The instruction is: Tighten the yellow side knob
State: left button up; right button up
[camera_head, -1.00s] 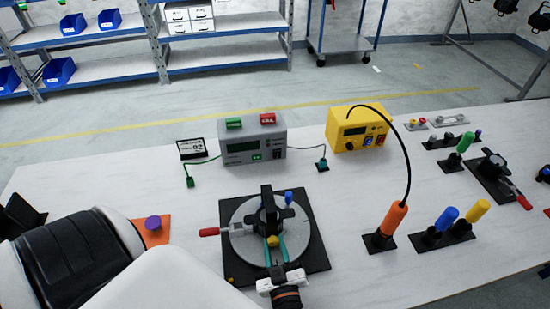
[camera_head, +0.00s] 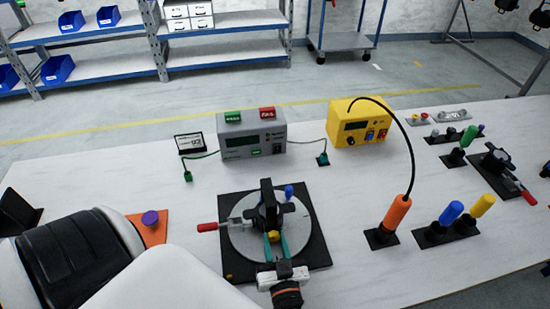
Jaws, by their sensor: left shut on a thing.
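The yellow side knob (camera_head: 273,237) sits on the near side of the black par can (camera_head: 268,212), which stands on a round grey plate (camera_head: 240,242) on a black square base. A blue knob (camera_head: 289,191) shows at the can's upper right. My left gripper (camera_head: 272,245) reaches in from the near side with its teal fingers around the yellow knob, shut on it. The fingers partly cover the knob's sides. My right gripper does not show.
A red-handled clamp (camera_head: 208,227) is at the plate's left. A grey meter box (camera_head: 252,138) and a yellow station (camera_head: 358,127) stand behind. An orange-handled tool (camera_head: 395,215) and blue and yellow drivers (camera_head: 450,214) stand at the right. Bare table lies between.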

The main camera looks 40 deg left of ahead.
pick_arm(q)
jog(key=o, duration=0.7)
jog(key=shift+d, duration=0.1)
jog(key=shift+s+d+f, duration=0.1)
jog(key=shift+s+d, duration=0.05)
jog(key=shift+s, duration=0.05)
jog(key=b+v, duration=0.4)
jog(key=v, duration=0.6)
jog(key=shift+s+d, duration=0.1)
jog(key=shift+d, duration=0.05)
jog(key=shift+s+d, duration=0.35)
jog(key=shift+d, duration=0.1)
